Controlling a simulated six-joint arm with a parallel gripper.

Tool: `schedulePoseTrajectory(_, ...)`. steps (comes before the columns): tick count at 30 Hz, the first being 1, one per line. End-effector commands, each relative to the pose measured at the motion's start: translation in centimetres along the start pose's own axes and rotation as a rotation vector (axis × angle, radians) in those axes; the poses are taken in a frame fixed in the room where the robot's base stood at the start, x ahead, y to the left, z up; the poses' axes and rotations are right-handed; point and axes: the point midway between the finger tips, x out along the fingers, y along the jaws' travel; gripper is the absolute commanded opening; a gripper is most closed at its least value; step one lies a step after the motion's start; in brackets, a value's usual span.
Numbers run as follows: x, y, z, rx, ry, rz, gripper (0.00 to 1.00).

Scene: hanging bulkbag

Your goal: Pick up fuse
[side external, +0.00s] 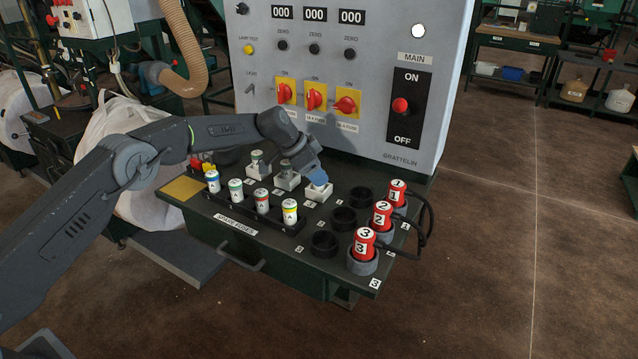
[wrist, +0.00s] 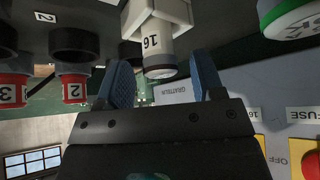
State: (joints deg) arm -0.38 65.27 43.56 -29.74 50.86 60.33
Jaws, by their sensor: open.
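My gripper (wrist: 162,60) is open, with one blue finger on each side of that fuse's end and gaps visible between. In the side view my gripper (side external: 318,178) is over the rightmost white holder (side external: 317,193), and it hides the fuse there. Two other fuses, in a left holder (side external: 257,162) and a middle holder (side external: 287,170), stand in the same row. A green-banded fuse (wrist: 292,18) shows at the wrist view's upper right.
Several spare fuses (side external: 262,201) stand in a front rack. Empty black sockets (side external: 343,219) and red numbered plugs (side external: 382,215) with black cables are to the right. The grey control panel (side external: 380,50) with red switches rises close behind my gripper.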

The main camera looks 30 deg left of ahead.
Motion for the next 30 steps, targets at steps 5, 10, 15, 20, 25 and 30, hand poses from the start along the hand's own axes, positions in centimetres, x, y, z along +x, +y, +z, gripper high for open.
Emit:
schedulePoseTrajectory(5,-0.03,0.01,-0.02,0.000,0.000,0.000,0.60)
schedulePoseTrajectory(10,-0.04,0.01,-0.01,0.000,0.000,0.000,0.43)
schedulePoseTrajectory(15,-0.05,0.01,-0.01,0.000,0.000,0.000,0.27)
schedulePoseTrajectory(20,-0.05,0.01,-0.01,0.000,0.000,0.000,0.12)
schedulePoseTrajectory(25,-0.07,0.00,-0.03,0.000,0.001,0.000,0.07)
schedulePoseTrajectory(30,-0.22,-0.01,-0.13,0.000,0.001,0.000,0.07)
